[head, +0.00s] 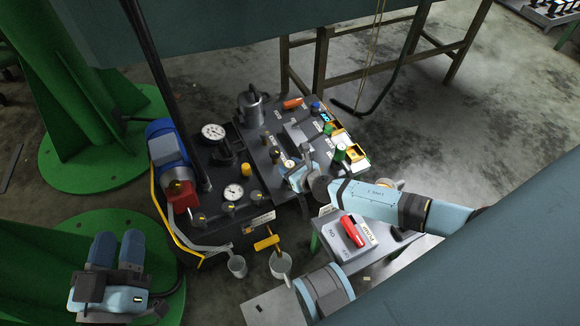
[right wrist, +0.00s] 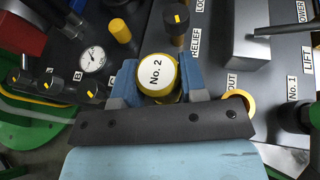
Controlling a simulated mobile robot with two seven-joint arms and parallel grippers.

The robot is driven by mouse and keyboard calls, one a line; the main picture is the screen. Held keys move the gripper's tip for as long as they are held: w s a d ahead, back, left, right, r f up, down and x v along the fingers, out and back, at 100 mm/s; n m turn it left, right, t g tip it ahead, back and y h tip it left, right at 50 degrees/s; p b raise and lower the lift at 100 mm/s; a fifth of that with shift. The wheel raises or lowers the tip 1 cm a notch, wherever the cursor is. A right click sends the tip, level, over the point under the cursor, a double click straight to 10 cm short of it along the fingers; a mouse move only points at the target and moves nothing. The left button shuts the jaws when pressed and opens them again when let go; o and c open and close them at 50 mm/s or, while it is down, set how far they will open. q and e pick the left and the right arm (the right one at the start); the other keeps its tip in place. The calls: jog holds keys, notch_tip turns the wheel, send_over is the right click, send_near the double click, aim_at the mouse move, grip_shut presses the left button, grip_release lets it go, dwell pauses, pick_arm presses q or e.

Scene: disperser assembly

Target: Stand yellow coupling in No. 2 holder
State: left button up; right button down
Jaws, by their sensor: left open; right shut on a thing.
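My right gripper (head: 296,174) is over the middle of the dark panel (head: 225,150). In the head view the coupling's pale top shows small beside the fingers (head: 288,163). Whether its lower end touches the panel is hidden. I cannot pick out the No. 2 holder for certain. A yellow ring (right wrist: 240,98) lies by the "OUT" label. My left gripper (head: 117,248) is open and empty at lower left.
A black knob (right wrist: 176,18) stands close beyond the coupling. A gauge (right wrist: 92,59) and yellow post (right wrist: 120,31) are to its left; a grey block (right wrist: 262,35) is to its right. A blue motor (head: 166,143) flanks the panel.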

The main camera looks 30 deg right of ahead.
pick_arm(q)
jog(key=shift+f+b, duration=0.6)
jog(key=shift+f, duration=0.05)
pick_arm(e)
jog(key=shift+f, duration=0.75)
jog(key=c, duration=0.6)
grip_release()
jog(key=shift+p+v, duration=0.55)
jog(key=shift+v, duration=0.5)
pick_arm(q)
notch_tip(320, 180, up, 5)
jog(key=p, duration=0.1)
jog(key=shift+g+y, duration=0.4)
jog(key=shift+a+f+p, duration=0.15)
jog(key=shift+f+p, duration=0.25)
jog(key=shift+f, duration=0.65)
jog(key=shift+a+f+p, duration=0.15)
jog(key=shift+f+p, duration=0.25)
jog(key=shift+f, duration=0.6)
pick_arm(e)
jog(key=shift+v, duration=5.9)
jog(key=shift+a, duration=0.1)
